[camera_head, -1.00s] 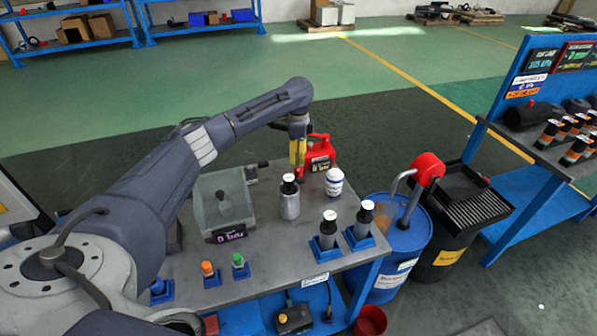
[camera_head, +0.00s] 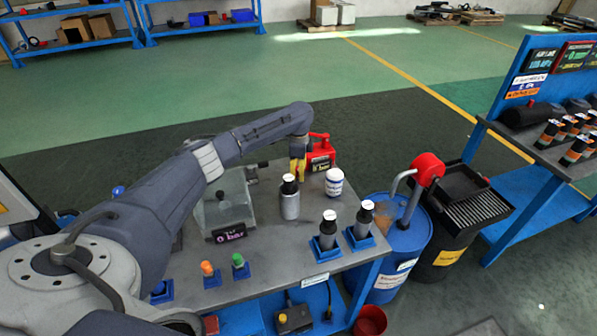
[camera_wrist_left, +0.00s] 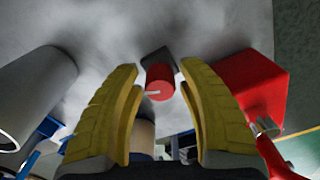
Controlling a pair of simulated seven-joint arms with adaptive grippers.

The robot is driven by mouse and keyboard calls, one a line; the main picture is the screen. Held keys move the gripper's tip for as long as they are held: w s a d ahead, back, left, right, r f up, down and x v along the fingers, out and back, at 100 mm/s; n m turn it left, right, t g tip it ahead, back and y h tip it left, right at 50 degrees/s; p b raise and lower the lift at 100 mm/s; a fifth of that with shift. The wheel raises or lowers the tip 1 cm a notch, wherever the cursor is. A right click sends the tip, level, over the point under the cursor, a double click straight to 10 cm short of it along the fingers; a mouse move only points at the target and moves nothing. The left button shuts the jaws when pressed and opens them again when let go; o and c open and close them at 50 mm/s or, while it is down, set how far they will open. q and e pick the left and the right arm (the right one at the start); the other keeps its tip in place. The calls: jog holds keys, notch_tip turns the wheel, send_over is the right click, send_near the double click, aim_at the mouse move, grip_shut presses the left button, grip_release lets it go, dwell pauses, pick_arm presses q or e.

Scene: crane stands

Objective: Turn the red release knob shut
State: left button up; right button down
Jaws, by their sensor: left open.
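The red release knob (camera_wrist_left: 160,82) is a small red cylinder with a pale mark on its face, on a dark mount, in the left wrist view. My left gripper (camera_head: 298,170) has yellow fingers and is open. In the wrist view its fingertips are on either side of the knob, with gaps to both sides. In the head view the gripper points down at the far part of the grey bench (camera_head: 275,262), and the knob cannot be made out there. My right gripper is not in view.
A grey bottle (camera_head: 290,205) and a white bottle (camera_head: 334,188) stand nearer. A clear-covered box with a "0 bar" display (camera_head: 229,232) lies left. Blue-based holders (camera_head: 326,250) stand at the front right.

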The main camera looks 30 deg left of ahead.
aim_at(298, 168)
pick_arm(q)
grip_shut()
jog(key=n, duration=0.5)
dwell(0.3)
jog(key=shift+c, duration=0.3)
grip_release()
notch_tip(298, 168, up, 12)
dwell(0.6)
